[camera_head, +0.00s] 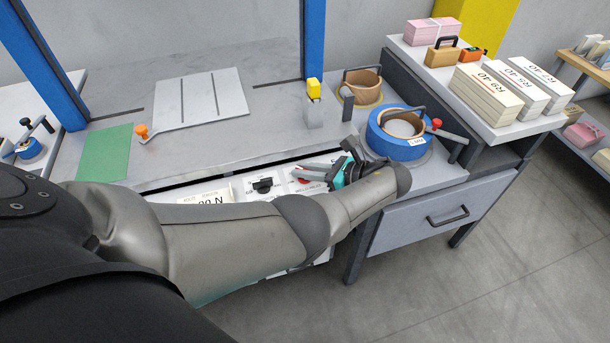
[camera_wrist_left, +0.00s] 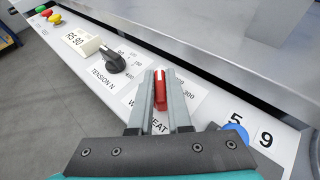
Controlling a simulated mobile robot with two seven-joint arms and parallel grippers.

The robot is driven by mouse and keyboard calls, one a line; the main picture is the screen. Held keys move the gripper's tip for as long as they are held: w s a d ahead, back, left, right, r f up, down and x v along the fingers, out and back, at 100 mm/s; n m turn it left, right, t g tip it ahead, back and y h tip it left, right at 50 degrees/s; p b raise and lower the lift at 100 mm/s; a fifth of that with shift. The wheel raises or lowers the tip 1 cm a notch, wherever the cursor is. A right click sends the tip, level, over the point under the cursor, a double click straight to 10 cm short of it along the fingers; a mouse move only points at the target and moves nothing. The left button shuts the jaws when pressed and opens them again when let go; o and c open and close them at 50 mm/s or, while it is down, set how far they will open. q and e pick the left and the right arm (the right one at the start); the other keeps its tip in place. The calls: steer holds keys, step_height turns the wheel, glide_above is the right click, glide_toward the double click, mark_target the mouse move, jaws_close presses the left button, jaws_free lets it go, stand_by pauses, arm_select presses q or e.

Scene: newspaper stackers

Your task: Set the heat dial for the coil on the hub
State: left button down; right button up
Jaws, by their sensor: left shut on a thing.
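The heat dial is a red knob (camera_wrist_left: 160,92) on the white control panel, over a label whose readable part says HEAT. My left gripper (camera_wrist_left: 160,82) is shut on it, one grey finger on each side. In the head view the left gripper (camera_head: 318,171) reaches the panel's right part, with red of the dial (camera_head: 303,180) at its tips. The fingers cover part of the dial's scale; 300 shows at its right. A blue coil (camera_head: 374,128) sits on the hub at the table's right end. My right gripper is not in view.
A black tension dial (camera_wrist_left: 114,62) and a card reading RS 50 (camera_wrist_left: 84,41) are beside the heat dial on the panel. A blue button (camera_wrist_left: 236,131) is at the other side. A lever with a red knob (camera_head: 437,123) stands by the coil. A drawer (camera_head: 410,215) is below.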

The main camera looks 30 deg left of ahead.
arm_select(q)
steer(key=shift+a+r+n+g, duration=0.1)
steer(key=shift+n+g, duration=0.2)
steer(key=shift+g, duration=0.1)
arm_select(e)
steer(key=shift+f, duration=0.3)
arm_select(q)
steer(key=c, duration=0.9)
jaws_free()
steer(key=shift+o, duration=0.2)
steer(key=b+v, duration=0.3)
steer(key=v, duration=1.2)
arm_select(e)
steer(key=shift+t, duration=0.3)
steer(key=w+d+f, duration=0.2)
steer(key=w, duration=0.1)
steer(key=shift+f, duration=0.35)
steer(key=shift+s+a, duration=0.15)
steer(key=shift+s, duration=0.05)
